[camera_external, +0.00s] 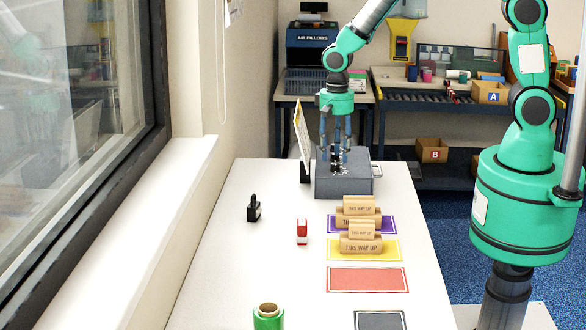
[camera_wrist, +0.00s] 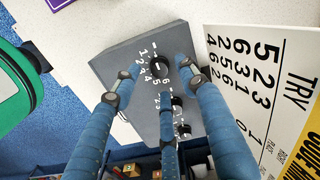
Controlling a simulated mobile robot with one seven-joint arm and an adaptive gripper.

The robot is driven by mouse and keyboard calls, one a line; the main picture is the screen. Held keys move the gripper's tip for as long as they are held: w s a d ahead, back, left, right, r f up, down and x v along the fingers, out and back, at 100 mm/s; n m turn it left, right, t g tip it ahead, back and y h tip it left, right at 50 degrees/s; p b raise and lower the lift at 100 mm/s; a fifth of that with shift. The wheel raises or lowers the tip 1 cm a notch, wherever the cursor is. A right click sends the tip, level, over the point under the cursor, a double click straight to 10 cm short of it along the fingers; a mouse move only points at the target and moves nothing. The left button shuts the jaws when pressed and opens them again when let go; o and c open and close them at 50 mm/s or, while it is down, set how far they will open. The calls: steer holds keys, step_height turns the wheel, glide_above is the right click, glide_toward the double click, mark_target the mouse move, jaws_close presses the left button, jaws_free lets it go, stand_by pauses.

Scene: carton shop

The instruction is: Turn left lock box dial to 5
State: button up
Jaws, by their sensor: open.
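The grey lock box (camera_external: 343,188) stands at the far end of the white table. In the wrist view the lock box (camera_wrist: 112,66) shows a row of black dials with white numbers. The uppermost dial (camera_wrist: 158,68) lies between my fingers; two others show lower, partly behind a finger. Its pointer setting is too small to read. My gripper (camera_external: 336,160) points down over the box, its blue fingers open. In the wrist view my gripper (camera_wrist: 156,82) has its fingertips spread around the uppermost dial; I cannot tell if they touch it.
A number card (camera_wrist: 262,85) stands close beside the box; the card (camera_external: 301,135) is left of my gripper. Purple (camera_external: 388,224), yellow (camera_external: 391,250), red (camera_external: 366,280) and grey (camera_external: 380,321) mats lie nearer. A window is left.

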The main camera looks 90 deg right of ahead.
mark_target(335, 163)
steer(key=shift+f, duration=1.55)
jaws_close()
